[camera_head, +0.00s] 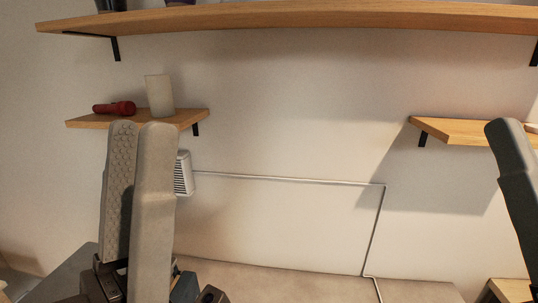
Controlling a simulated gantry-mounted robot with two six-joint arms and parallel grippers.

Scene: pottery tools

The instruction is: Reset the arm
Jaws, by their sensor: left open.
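My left gripper (139,128) rises from the bottom left with its two pale grey fingers pointing up, side by side. It is open, with nothing seen between the fingers. Its tips overlap the front edge of the small left shelf in the picture. One dark grey finger of my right gripper (507,128) shows at the right edge, in front of the right shelf. Its other finger is out of the frame, so its opening cannot be told.
Another small shelf (455,131) is at right. A long shelf (290,17) spans the top. A white vented box (183,173) is on the wall. The middle is clear.

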